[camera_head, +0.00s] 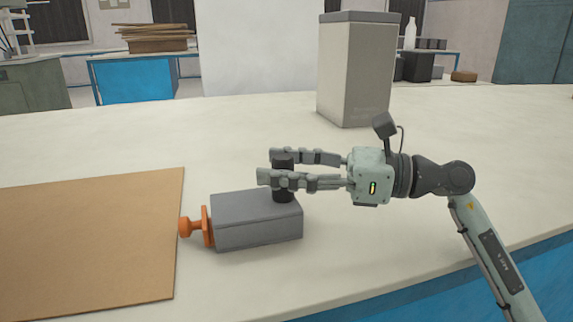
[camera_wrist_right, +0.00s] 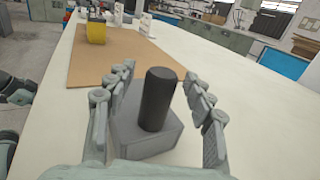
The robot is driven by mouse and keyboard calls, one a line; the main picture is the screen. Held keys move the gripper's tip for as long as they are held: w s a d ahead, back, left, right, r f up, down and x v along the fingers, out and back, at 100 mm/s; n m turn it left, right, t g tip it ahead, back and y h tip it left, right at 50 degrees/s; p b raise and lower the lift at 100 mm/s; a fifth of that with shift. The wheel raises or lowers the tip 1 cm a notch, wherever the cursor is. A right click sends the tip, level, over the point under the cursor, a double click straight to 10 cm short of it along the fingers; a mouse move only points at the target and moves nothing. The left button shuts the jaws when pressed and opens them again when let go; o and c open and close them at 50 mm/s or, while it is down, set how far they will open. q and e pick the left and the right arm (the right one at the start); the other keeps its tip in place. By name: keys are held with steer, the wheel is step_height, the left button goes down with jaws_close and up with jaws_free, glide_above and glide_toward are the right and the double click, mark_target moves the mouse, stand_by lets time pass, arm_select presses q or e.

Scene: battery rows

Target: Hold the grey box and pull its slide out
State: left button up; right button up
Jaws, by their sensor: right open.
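The grey box (camera_head: 256,222) lies on the white table in the head view. Its orange slide, with a round knob (camera_head: 187,227) and a plate, sits at the box's left end, close against it. A black upright post (camera_head: 283,192) stands on the box's right end. My right gripper (camera_head: 268,167) is open, with its fingers on either side of the post. In the right wrist view the post (camera_wrist_right: 158,98) stands between the open fingers (camera_wrist_right: 162,80), with gaps on both sides; the grey box (camera_wrist_right: 135,135) is below. My left gripper is not in the head view.
A brown mat (camera_head: 90,245) lies left of the box. A tall grey container (camera_head: 355,75) stands behind my right gripper. The table (camera_head: 240,140) is clear around the box. In the wrist view a yellow container (camera_wrist_right: 96,33) stands at the mat's far end.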

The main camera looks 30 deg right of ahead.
jaws_close()
stand_by(1.2)
